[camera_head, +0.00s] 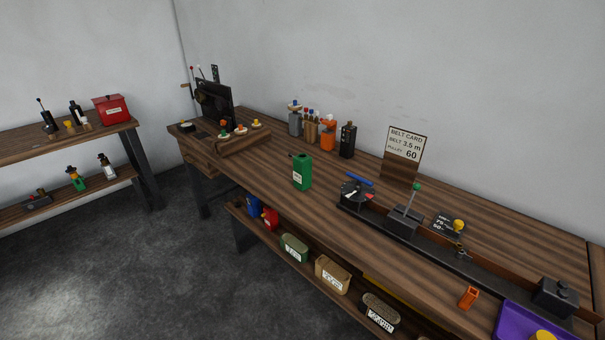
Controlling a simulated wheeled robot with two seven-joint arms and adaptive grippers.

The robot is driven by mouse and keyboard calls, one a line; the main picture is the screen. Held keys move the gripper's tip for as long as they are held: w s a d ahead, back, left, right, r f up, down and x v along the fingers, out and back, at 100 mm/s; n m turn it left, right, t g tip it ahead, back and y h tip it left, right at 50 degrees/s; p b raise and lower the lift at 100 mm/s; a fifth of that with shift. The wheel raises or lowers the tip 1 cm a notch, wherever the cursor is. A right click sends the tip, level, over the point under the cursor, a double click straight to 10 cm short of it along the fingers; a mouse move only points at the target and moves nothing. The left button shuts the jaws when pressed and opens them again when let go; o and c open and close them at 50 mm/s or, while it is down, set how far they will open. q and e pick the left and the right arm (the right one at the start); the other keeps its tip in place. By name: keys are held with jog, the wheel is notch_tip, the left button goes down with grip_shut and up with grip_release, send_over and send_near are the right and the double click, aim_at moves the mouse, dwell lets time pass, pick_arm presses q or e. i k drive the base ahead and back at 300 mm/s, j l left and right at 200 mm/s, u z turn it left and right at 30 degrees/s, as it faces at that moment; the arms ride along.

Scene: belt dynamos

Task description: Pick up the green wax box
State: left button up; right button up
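A green box-shaped container (302,173) with a pale label stands upright on the long wooden bench, left of its middle. A small dark spout or knob shows at its top left. A second green container (294,247), low with rounded ends and a pale label, sits on the shelf under the bench. The labels are too small to read, so I cannot tell which is the wax box. Neither of my grippers shows in this view.
A black device with a blue lever (357,187) stands right of the upright green container. Orange (328,134) and black (348,140) containers stand behind it. A tan box (332,275) sits right of the low green container. Bare bench (255,163) lies left of the upright one.

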aim_at(301, 163)
jog(key=i+j+z, duration=0.4)
jog(key=j, duration=0.45)
jog(key=i+j+z, duration=0.15)
jog(key=j+z, duration=0.25)
jog(key=j, duration=0.45)
jog(key=i+j+z, duration=0.1)
jog(key=j+z, duration=0.25)
jog(key=j, duration=0.6)
jog(key=j+z, duration=0.4)
jog(key=j, duration=0.55)
jog(key=k+j+z, duration=0.25)
jog(key=j+z, duration=0.15)
jog(key=j, duration=0.5)
jog(key=i+l+u, duration=0.2)
jog(key=l, duration=0.25)
jog(key=i, duration=0.1)
